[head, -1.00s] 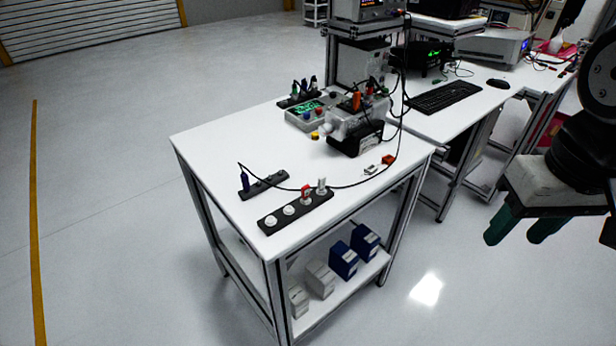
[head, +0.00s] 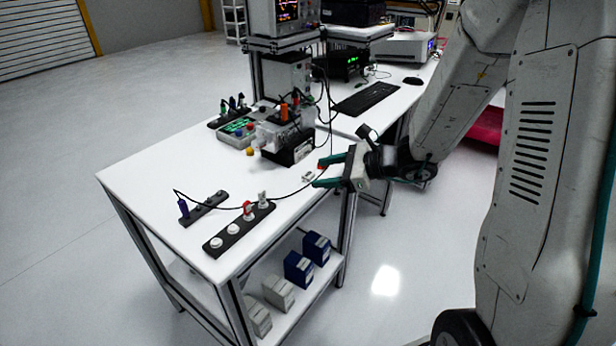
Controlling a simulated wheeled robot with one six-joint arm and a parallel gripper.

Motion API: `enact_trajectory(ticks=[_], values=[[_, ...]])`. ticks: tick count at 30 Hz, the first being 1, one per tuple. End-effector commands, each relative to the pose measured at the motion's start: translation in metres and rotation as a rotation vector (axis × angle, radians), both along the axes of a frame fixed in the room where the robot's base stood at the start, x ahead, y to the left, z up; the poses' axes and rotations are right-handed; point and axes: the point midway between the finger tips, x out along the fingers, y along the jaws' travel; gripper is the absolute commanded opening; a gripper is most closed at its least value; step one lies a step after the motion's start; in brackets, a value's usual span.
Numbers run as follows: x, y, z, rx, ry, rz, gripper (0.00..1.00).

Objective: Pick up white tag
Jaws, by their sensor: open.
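A small white piece, which looks like the white tag (head: 307,178), lies flat on the white table (head: 150,180) near its right edge. My gripper (head: 318,173) comes in from the right with its two green fingers open and pointing left. The fingertips are over the table's right edge, just right of the white tag. Nothing shows between the fingers except a bit of a small red piece (head: 321,166) partly hidden by the upper finger. I cannot tell how high the fingers are above the tabletop.
A black cable (head: 285,195) curves across the table near the tag. A black strip with white and red plugs (head: 238,229) lies in front, with a smaller strip (head: 204,208) behind it. A motor unit (head: 286,140) stands behind the tag. The table's left part is clear.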

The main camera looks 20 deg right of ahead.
Motion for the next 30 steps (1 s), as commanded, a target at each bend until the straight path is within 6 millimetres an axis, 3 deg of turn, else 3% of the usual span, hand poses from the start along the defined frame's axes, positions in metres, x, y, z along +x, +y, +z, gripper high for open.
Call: enact_trajectory(ticks=[3,9,30], values=[[0.02,-0.027,-0.033,0.08,0.083,-0.175,0.56],[0.034,-0.046,-0.056,0.134,0.135,-0.305,0.56],[0.094,-0.007,-0.082,0.135,0.136,-0.311,0.56]])
